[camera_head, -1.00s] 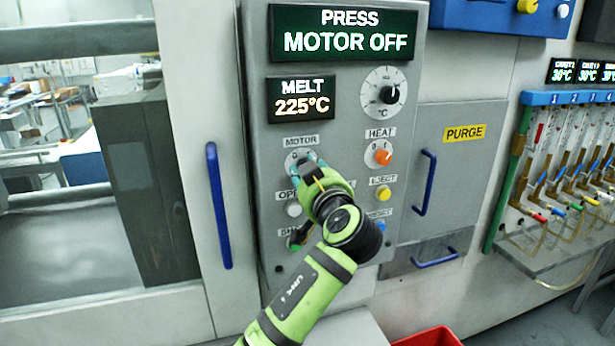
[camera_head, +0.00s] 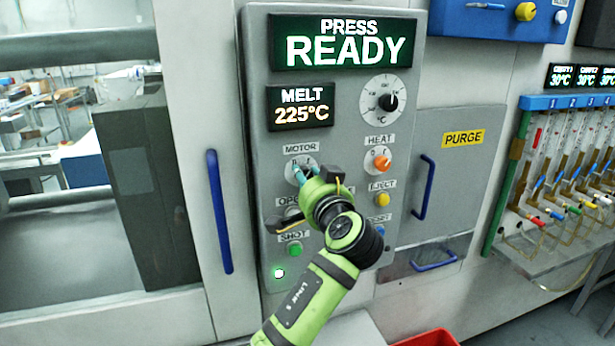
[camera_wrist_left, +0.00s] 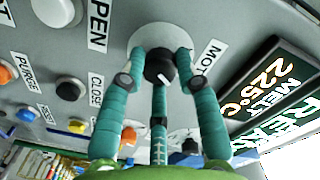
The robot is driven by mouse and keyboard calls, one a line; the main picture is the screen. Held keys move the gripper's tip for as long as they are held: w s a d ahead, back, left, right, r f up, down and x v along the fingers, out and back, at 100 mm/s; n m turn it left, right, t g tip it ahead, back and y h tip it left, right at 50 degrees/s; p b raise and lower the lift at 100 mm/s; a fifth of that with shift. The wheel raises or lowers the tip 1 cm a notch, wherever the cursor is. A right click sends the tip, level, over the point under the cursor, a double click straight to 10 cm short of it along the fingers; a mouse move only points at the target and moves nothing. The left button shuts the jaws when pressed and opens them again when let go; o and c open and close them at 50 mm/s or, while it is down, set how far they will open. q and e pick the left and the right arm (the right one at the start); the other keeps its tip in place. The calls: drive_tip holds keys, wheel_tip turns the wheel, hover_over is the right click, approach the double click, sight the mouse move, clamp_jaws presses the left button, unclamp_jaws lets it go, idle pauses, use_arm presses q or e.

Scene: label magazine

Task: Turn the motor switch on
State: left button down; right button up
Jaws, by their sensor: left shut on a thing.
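The motor switch (camera_wrist_left: 159,66) is a black knob with a white mark on a pale round plate, seen in the wrist view under the MOTOR label. My left gripper (camera_head: 303,174) is at this knob in the head view. Its teal fingers are shut on the knob from several sides. In the head view the fingers hide most of the knob, while part of its plate (camera_head: 294,163) shows. The press display (camera_head: 343,48) reads PRESS READY. My right gripper is not in view.
The orange heat knob (camera_head: 381,162) is close on the right, with the yellow eject button (camera_head: 383,199) below it. The green shot button (camera_head: 294,249) is below my gripper. A blue door handle (camera_head: 219,212) stands left of the panel.

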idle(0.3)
use_arm(q)
drive_tip(key=c, duration=0.9)
unclamp_jaws()
drive_tip(key=shift+w, duration=0.1)
